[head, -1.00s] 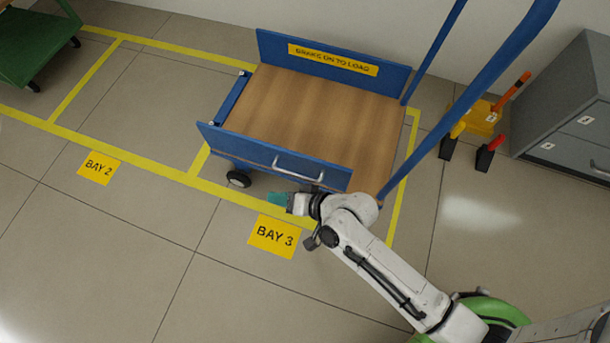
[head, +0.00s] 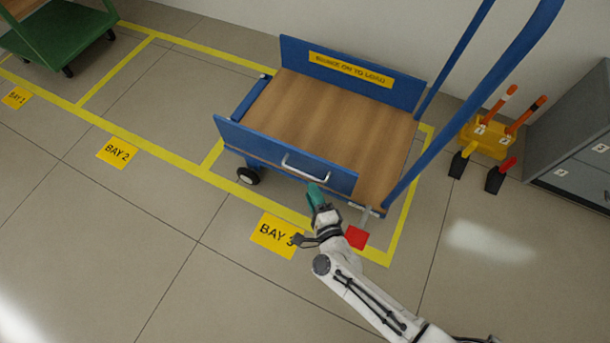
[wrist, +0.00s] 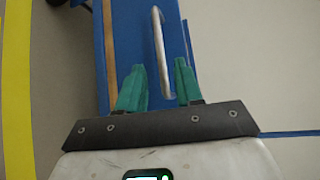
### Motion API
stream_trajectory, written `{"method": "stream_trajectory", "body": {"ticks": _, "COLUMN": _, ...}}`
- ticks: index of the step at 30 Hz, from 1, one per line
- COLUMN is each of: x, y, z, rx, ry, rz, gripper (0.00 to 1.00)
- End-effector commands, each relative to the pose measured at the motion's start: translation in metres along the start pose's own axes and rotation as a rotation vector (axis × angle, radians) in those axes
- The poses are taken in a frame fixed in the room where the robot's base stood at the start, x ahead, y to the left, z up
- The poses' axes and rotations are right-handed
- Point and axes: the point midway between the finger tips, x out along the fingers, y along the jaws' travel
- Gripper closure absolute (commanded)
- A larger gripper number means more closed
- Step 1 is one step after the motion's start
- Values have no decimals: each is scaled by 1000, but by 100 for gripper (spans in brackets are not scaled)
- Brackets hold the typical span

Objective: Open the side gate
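The side gate (head: 250,145) is the near blue panel of the cart in Bay 3, and it stands upright. A silver bar handle (head: 303,168) is on its outer face. My gripper (head: 315,190), with teal fingers, is just below the handle's right end in the head view. In the wrist view my gripper (wrist: 160,80) is open, with a gap between the fingers. The handle (wrist: 160,45) runs up from that gap, its lower end lying between the fingertips in the picture. I cannot tell whether the fingers touch it.
The cart has a bare wooden deck (head: 330,125) and a blue push handle (head: 450,100) on the right. A red pedal (head: 356,237) sticks out near my wrist. A yellow rack (head: 487,140) and grey cabinet (head: 580,150) stand right. The floor in front is clear.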

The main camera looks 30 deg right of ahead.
Motion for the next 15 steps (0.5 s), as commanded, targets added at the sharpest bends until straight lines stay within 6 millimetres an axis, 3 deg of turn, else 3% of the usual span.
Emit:
{"method": "stream_trajectory", "body": {"ticks": 6, "x": 42, "y": 2, "z": 0, "rx": 0, "ry": -1, "rz": -3, "gripper": 65}}
{"method": "stream_trajectory", "body": {"ticks": 15, "x": 74, "y": 1, "z": 0, "rx": -1, "ry": -1, "rz": 0, "gripper": 65}}
